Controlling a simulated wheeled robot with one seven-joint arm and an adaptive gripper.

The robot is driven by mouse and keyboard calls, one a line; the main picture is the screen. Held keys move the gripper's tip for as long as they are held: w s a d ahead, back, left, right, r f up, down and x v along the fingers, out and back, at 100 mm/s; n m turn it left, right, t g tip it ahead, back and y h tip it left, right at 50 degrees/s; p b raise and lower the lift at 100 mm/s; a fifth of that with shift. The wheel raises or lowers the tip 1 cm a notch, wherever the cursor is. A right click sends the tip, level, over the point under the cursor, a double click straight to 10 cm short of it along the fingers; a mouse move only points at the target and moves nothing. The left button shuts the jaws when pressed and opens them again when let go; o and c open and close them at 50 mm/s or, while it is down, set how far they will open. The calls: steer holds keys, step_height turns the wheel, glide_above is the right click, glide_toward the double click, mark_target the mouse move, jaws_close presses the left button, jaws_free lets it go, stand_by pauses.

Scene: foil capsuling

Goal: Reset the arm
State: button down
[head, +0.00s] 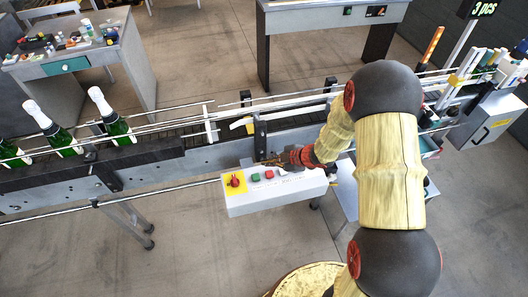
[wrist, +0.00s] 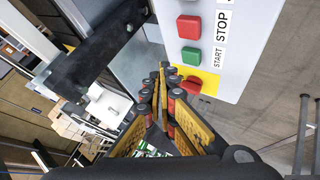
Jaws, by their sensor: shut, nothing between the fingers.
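My arm reaches down over the line in the head view, and my gripper (head: 264,163) is just behind the top of the white control box (head: 280,197). In the wrist view my gripper (wrist: 161,72) has its fingers together and empty, beside the edge of the control box (wrist: 240,30). The box carries a red button (wrist: 188,27) marked STOP, a green button (wrist: 190,56) marked START, and a red knob (wrist: 190,86) on a yellow plate. I cannot tell whether the fingertips touch the box.
The conveyor (head: 30,198) with its rails runs behind the box, with several foil-topped green bottles (head: 117,128) at left. A dark bracket (wrist: 100,60) is close left of my fingers. A cluttered workbench (head: 80,60) stands at back left. Floor in front is open.

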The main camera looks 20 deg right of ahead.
steer(key=s+d+f+m+h, duration=0.1)
steer(key=d, duration=0.1)
steer(key=d+f+m+h, duration=0.1)
steer(key=d+f, duration=0.1)
steer(key=d, duration=0.1)
steer(key=s+d+f+m+g+h, duration=0.1)
steer(key=d+m+h, duration=0.1)
steer(key=shift+s+d+f, duration=0.15)
steer(key=shift+s+d, duration=0.15)
steer(key=shift+d, duration=0.05)
steer(key=d, duration=0.1)
steer(key=s+d+m+h, duration=0.1)
steer(key=d, duration=0.1)
steer(key=shift+s+d+r+m+g+h, duration=0.2)
steer(key=shift+s+r+m+g+h, duration=0.1)
steer(key=shift+m, duration=0.1)
steer(key=s+d+r+m+g+h+b, duration=0.35)
steer(key=s+r+m, duration=0.55)
steer(key=s+r, duration=0.5)
steer(key=s+a+r+m+t+y+b, duration=0.2)
steer(key=s+a+r+t+y+b, duration=0.1)
steer(key=s+a+r, duration=0.8)
steer(key=a+r+t+b, duration=0.1)
steer(key=a+r+b, duration=0.1)
steer(key=a, duration=0.1)
steer(key=shift+r+m+b, duration=0.3)
steer(key=shift+s, duration=0.1)
